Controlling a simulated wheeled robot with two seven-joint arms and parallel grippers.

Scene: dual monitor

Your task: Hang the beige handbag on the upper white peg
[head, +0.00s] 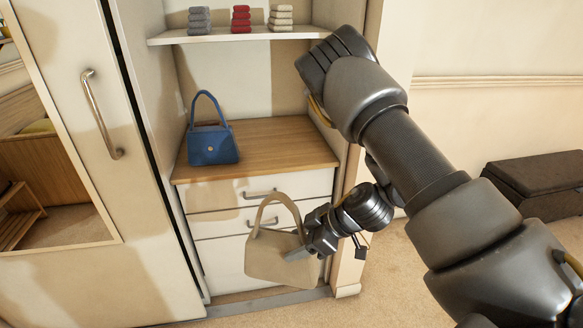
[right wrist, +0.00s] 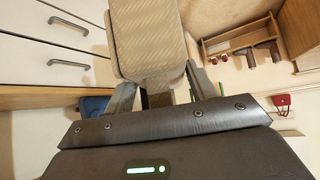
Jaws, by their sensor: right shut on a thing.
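The beige handbag (head: 270,262) hangs upright in front of the white drawers in the head view, its loop handle on top. My right gripper (head: 303,252) reaches it from the right and is shut on it at its side. In the right wrist view the handbag (right wrist: 152,42) fills the top middle, between the fingers of my right gripper (right wrist: 160,92). I cannot make out the upper white peg in either view. My left gripper is not in view.
A blue handbag (head: 212,144) stands on the wooden counter (head: 275,150) above the drawers (head: 235,260). Folded towels (head: 241,19) sit on the shelf above. A mirrored door (head: 75,130) is at left, a dark bench (head: 535,182) at right. The right wrist view shows a small red bag (right wrist: 282,104) by the wall.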

